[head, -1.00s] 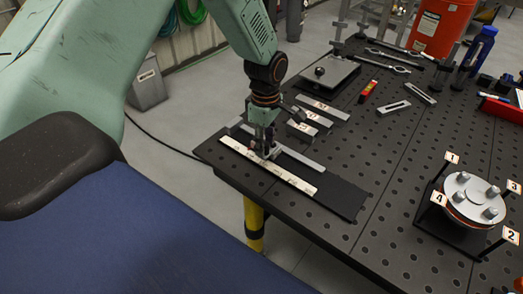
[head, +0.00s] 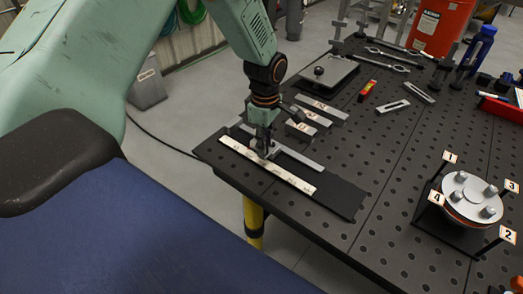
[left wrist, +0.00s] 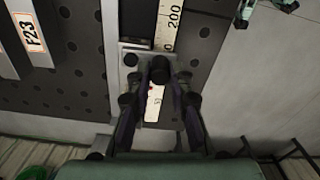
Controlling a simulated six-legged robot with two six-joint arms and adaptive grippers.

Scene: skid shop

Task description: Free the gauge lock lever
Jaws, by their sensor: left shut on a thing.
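The gauge lies near the left corner of the dark table, with a white marked scale strip (head: 293,179) and a grey metal bar (head: 303,160) beside it. In the left wrist view the scale (left wrist: 168,27) runs up from a grey slider block (left wrist: 131,59). A dark round-ended knob (left wrist: 159,70), seemingly the lock lever, stands over the slider. My left gripper (head: 263,150) is down at the slider; in the left wrist view its fingers (left wrist: 160,88) are shut on the lever from both sides. The fingers hide the lever's lower part.
Labelled grey blocks (head: 302,129) lie just behind the gauge. A plate with a black knob (head: 320,71) and a red level (head: 367,90) lie farther back. A round bolted flange (head: 470,196) with numbered tags stands at the right. The table between is mostly clear.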

